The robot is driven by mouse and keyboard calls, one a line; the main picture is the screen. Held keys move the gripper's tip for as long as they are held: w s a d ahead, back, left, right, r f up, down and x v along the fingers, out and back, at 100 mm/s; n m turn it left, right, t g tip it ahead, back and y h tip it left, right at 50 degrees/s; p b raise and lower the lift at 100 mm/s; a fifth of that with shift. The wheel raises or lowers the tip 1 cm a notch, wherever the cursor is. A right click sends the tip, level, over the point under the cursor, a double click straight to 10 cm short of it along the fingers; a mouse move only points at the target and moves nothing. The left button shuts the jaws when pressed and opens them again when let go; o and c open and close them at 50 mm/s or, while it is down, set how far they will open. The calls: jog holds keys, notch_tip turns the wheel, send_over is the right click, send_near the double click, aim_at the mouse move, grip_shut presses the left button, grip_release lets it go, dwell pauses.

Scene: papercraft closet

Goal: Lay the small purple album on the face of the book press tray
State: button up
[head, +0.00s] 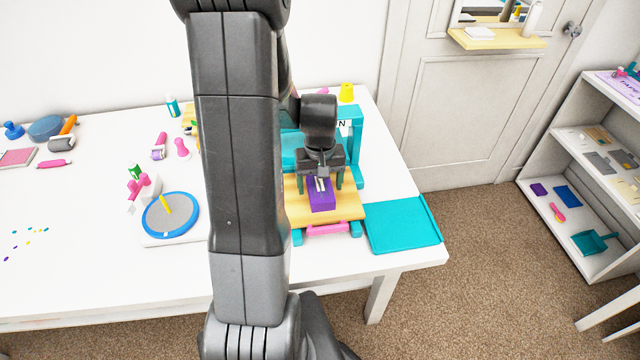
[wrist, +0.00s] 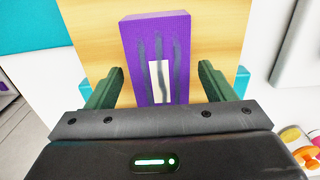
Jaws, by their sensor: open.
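The small purple album (head: 320,198) lies on the wooden face of the book press tray (head: 347,204). In the wrist view the album (wrist: 178,30) shows dark stripes and a pale label, and rests on the pale wood (wrist: 222,42). My gripper (head: 320,182) is over the album's rear part. In the wrist view my gripper (wrist: 158,82) is open, with one finger on each side of the album and a visible gap on both sides. The album's near end is hidden behind the gripper body.
The teal press frame (head: 354,130) stands behind the tray. A pink handle (head: 327,229) is at its front. A teal mat (head: 402,225) lies to the right, and a round blue turntable (head: 170,216) to the left. A shelf (head: 590,180) stands at the far right.

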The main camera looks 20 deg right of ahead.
aim_at(320, 185)
notch_tip(320, 185, up, 11)
jog(key=shift+r, duration=0.2)
jog(key=shift+f, duration=0.1)
notch_tip(320, 185, down, 12)
jog(key=shift+s+r, duration=0.1)
jog(key=shift+r, duration=0.05)
jog(key=shift+s+a+r, duration=0.1)
jog(key=shift+s+r, duration=0.15)
dwell(0.5)
jog(key=shift+w+f, duration=0.1)
jog(key=shift+f, duration=0.05)
